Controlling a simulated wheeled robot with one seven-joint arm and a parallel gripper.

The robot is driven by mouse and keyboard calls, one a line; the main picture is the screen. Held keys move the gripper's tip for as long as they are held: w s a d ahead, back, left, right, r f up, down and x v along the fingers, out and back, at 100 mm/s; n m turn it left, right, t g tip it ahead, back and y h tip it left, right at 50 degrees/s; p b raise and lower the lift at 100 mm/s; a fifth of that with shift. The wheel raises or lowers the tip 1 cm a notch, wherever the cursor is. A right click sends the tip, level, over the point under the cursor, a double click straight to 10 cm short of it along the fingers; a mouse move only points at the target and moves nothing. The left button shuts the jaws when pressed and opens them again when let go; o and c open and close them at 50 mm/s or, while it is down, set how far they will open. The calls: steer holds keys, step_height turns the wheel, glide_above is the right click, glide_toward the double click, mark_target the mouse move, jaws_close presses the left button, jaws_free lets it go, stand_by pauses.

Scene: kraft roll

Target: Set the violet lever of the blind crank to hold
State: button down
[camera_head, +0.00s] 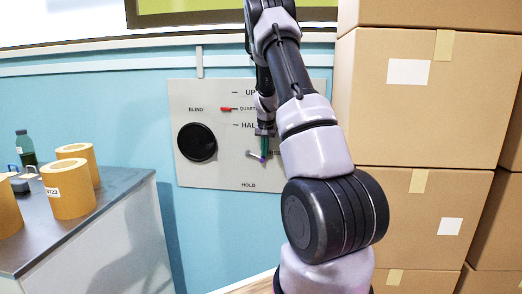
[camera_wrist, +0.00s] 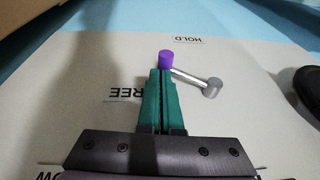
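The blind crank panel (camera_head: 215,170) is a pale plate on the blue wall. Its lever has a grey pivot (camera_wrist: 212,87), a metal rod and a violet knob (camera_wrist: 166,60). In the head view the violet knob (camera_head: 263,158) shows just below my gripper (camera_head: 265,145). The lever points right and slightly down, between the FREE label (camera_wrist: 130,92) and the HOLD label (camera_head: 248,185). In the wrist view the green fingers of my gripper (camera_wrist: 162,74) are together with a thin gap. Their tips are at the knob, which shows beyond them; whether they touch is unclear.
A black round crank (camera_head: 197,142) and a red pointer (camera_head: 226,109) at QUARTER are on the panel's left part. Stacked cardboard boxes (camera_head: 430,110) stand close on the right. A grey-topped counter (camera_head: 100,210) with cardboard rolls (camera_head: 68,190) is at left.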

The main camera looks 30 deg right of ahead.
mark_target(264, 158)
step_height(264, 158, down, 4)
steer(key=t+y, duration=0.2)
steer(key=y, duration=0.1)
steer(key=shift+f+m+t+y, duration=0.15)
steer(key=shift+m+t+y, duration=0.15)
steer(key=shift+w+a+f, duration=0.1)
steer(key=shift+a+f, duration=0.15)
steer(key=shift+f, duration=0.45)
steer(key=shift+w+a+f, duration=0.2)
steer(key=shift+a+f, duration=0.1)
steer(key=shift+f, duration=0.25)
steer(key=shift+w+a+f, duration=0.35)
steer(key=shift+a+f, duration=0.15)
steer(key=shift+f, duration=0.05)
steer(key=shift+w+a+f, duration=0.3)
steer(key=shift+a+f, duration=0.15)
steer(key=shift+f, duration=0.05)
stand_by(0.6)
steer(key=v, duration=1)
steer(key=shift+s+r, duration=0.15)
steer(key=shift+r, duration=0.2)
